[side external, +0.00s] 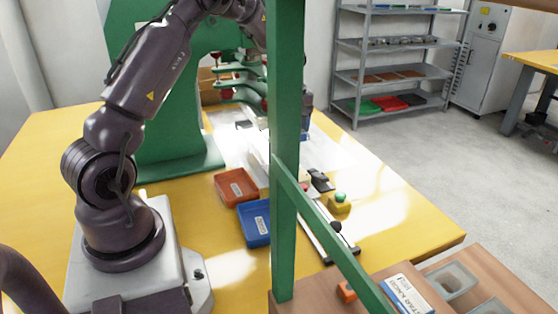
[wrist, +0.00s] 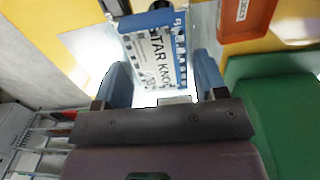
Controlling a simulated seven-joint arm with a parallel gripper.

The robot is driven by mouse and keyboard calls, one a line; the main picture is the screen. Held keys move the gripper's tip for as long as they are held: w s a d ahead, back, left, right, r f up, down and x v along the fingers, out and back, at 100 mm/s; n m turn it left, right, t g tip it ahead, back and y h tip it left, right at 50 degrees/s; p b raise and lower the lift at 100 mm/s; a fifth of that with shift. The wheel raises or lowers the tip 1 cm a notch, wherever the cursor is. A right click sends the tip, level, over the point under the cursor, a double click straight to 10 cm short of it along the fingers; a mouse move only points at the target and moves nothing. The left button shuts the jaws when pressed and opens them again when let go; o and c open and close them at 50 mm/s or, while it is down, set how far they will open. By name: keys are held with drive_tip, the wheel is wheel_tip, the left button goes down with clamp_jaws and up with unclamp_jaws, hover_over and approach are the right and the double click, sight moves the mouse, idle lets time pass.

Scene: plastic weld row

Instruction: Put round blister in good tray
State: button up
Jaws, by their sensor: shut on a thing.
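In the wrist view, a blue-and-white pack lettered "TAR KNO", which I take for the round blister (wrist: 155,60), sits between the fingers of my gripper (wrist: 162,78). A dark round part shows at its far end. My gripper is shut on it; the exact contact is hard to see. In the side view, my gripper and the pack are mostly hidden behind a green post. The blue tray (side external: 243,222), probably the good tray, lies on the yellow table; its label is too small to read.
An orange-red tray (side external: 222,190), labelled as reject in the wrist view (wrist: 245,22), lies beside the blue one. The green press (side external: 150,110) stands behind. A green post (side external: 286,150) stands in front. Printed cards (side external: 408,294) lie at lower right.

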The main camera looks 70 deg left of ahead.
drive_tip(key=shift+d+r, duration=0.35)
drive_tip(key=s+d+f+m, duration=0.2)
drive_tip(key=s+d, duration=0.4)
drive_tip(key=d, duration=0.1)
drive_tip(key=m, duration=0.3)
hover_over(261, 225)
drive_tip(key=shift+f, duration=5.85)
drive_tip(key=o, duration=0.8)
drive_tip(key=shift+f, duration=0.1)
